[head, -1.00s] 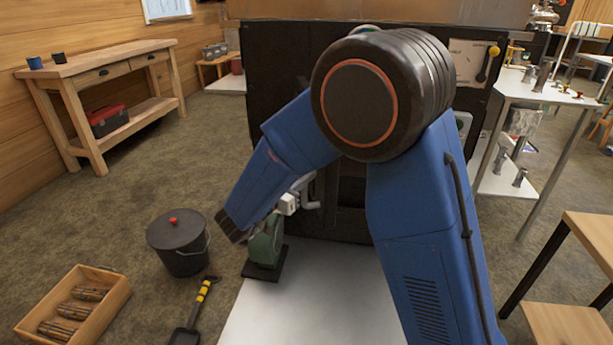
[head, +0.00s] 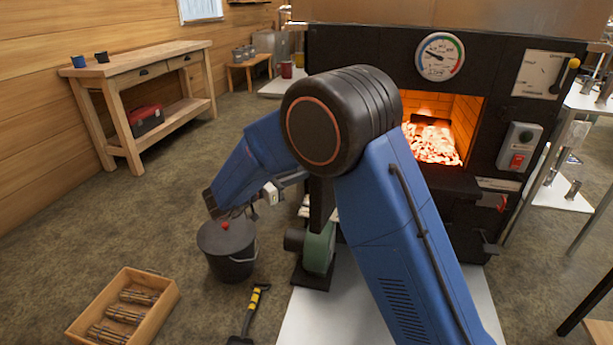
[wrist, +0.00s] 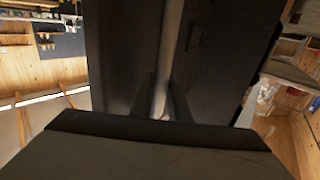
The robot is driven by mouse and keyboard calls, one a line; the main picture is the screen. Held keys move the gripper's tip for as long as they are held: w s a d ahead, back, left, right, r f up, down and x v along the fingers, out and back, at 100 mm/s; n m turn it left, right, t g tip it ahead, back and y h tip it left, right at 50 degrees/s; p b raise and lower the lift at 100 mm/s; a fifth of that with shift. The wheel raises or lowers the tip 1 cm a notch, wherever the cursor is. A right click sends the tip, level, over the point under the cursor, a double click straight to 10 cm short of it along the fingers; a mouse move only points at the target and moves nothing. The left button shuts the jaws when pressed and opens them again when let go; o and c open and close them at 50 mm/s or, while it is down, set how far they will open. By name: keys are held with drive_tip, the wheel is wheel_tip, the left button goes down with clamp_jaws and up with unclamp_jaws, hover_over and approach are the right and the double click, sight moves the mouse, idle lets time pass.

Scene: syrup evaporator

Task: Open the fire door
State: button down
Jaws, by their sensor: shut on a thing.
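The firebox (head: 437,130) stands open in the head view, with glowing embers inside. The fire door (head: 321,200) seems to be the dark upright panel seen nearly edge-on, swung out to the left of the opening; my arm covers much of it. In the wrist view the dark door (wrist: 215,55) fills the middle, with a pale upright handle bar (wrist: 170,50) in front of it. My gripper (wrist: 163,103) is shut on this handle, with a finger on each side. In the head view my arm hides the fingers and handle.
A green and black blower (head: 317,250) stands below the door. Floor is clear toward the workbench (head: 150,62).

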drive_tip(key=shift+w+a+g, duration=0.3)
drive_tip(key=shift+w+a, duration=0.1)
drive_tip(key=shift+a, duration=0.1)
drive_tip(key=c, duration=1.7)
unclamp_jaws()
drive_tip(key=v, duration=1.7)
drive_tip(key=shift+s+a+f, duration=0.1)
drive_tip(key=shift+a+f, duration=0.1)
drive_tip(key=shift+f, duration=0.05)
drive_tip(key=shift+a, duration=0.1)
